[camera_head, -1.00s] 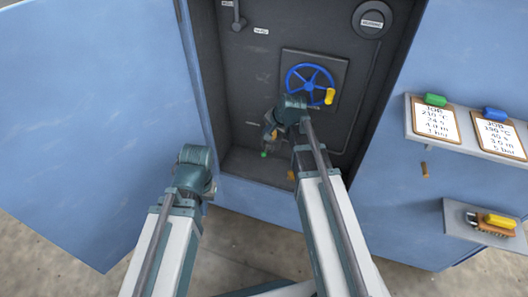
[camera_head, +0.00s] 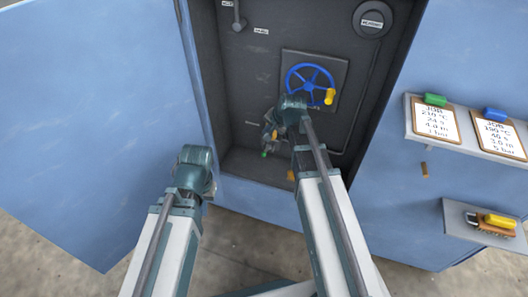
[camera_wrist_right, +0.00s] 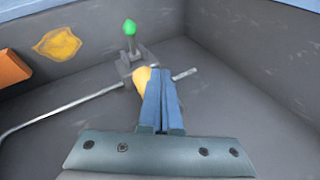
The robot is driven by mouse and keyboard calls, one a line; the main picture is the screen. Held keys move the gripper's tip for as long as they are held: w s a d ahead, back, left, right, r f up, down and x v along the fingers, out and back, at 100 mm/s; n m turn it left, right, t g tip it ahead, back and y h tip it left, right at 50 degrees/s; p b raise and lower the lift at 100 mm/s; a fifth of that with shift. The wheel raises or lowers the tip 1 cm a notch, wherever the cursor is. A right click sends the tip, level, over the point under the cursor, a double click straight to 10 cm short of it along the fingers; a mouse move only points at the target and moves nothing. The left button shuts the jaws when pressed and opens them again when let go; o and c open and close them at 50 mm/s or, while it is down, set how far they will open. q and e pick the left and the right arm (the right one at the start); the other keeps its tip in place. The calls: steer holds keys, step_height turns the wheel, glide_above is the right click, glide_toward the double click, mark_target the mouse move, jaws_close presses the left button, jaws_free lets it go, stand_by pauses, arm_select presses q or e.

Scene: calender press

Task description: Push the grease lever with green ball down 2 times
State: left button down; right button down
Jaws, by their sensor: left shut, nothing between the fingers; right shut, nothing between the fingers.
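The green ball (camera_head: 263,154) of the grease lever shows low in the dark press recess in the head view. In the right wrist view the green ball (camera_wrist_right: 130,27) tops a short dark stem rising from a grey block. My right gripper (camera_head: 267,141) is just above the ball in the head view. In the right wrist view its blue fingers (camera_wrist_right: 160,76) are shut and empty, in front of the block, with the ball beyond and to the left. A yellowish part behind the fingertips is partly hidden. My left arm is outside the recess; its fingers are hidden.
A blue handwheel (camera_head: 309,79) with a yellow handle (camera_head: 329,96) is above the right gripper. A thin pipe (camera_wrist_right: 65,114) runs along the recess surface. An orange block (camera_wrist_right: 12,69) is at the wrist view's left. The open blue door (camera_head: 95,120) is left.

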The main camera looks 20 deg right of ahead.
steer(key=r+m+p, duration=0.1)
steer(key=m, duration=0.4)
steer(key=d+r+m+p, duration=0.1)
steer(key=m, duration=0.5)
steer(key=w+r+m+p, duration=0.1)
steer(key=m, duration=0.5)
steer(key=shift+d+r+y, duration=0.2)
steer(key=shift+y, duration=0.2)
steer(key=shift+f, duration=0.1)
steer(key=b, duration=0.8)
glide_above(266, 151)
step_height(266, 151, down, 8)
steer(key=shift+s+d, duration=0.15)
steer(key=shift+s, duration=0.3)
steer(key=shift+f, duration=0.2)
stand_by(0.7)
steer(key=shift+s+f+b, duration=0.1)
steer(key=shift+f+b, duration=0.15)
steer(key=shift+b, duration=0.25)
